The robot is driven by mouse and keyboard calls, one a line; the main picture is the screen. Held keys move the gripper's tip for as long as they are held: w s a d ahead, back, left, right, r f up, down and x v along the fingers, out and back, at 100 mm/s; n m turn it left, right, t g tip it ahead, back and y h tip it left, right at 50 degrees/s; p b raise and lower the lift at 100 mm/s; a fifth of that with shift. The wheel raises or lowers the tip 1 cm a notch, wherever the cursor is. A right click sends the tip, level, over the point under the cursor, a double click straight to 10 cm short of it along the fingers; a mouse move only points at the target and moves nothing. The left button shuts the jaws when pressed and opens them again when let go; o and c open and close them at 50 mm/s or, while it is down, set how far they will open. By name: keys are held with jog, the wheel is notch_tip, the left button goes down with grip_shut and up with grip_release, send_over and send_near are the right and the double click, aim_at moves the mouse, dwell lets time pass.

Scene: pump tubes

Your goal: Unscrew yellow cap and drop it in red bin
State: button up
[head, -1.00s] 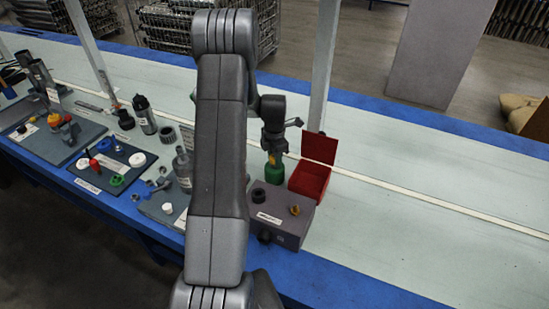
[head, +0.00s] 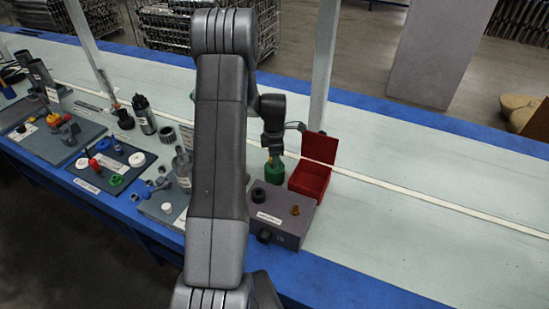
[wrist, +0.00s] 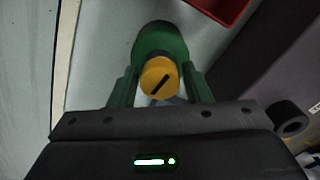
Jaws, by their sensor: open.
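The yellow cap (wrist: 160,77) has a dark slot across its top and sits on the neck of a green bottle (wrist: 162,40). In the head view the green bottle (head: 274,173) stands upright on the table, just left of the red bin (head: 310,180). The cap is mostly hidden there beneath my gripper (head: 274,155). In the wrist view my gripper (wrist: 160,88) is open, with one finger on each side of the cap and a gap at both sides. The red bin's edge (wrist: 222,8) shows at the top; its lid stands open.
A grey box (head: 283,215) with knobs stands in front of the bottle and bin. Boards with caps and fittings (head: 110,165) lie to the left. A post (head: 322,75) rises behind the bin. The table right of the bin is clear.

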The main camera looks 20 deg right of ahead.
jog(key=m, duration=0.4)
jog(key=m+b, duration=0.1)
jog(key=m, duration=0.2)
jog(key=m, duration=0.7)
dwell(0.4)
jog(key=c, duration=0.8)
jog(key=shift+b, duration=0.3)
jog(key=shift+n, duration=1.5)
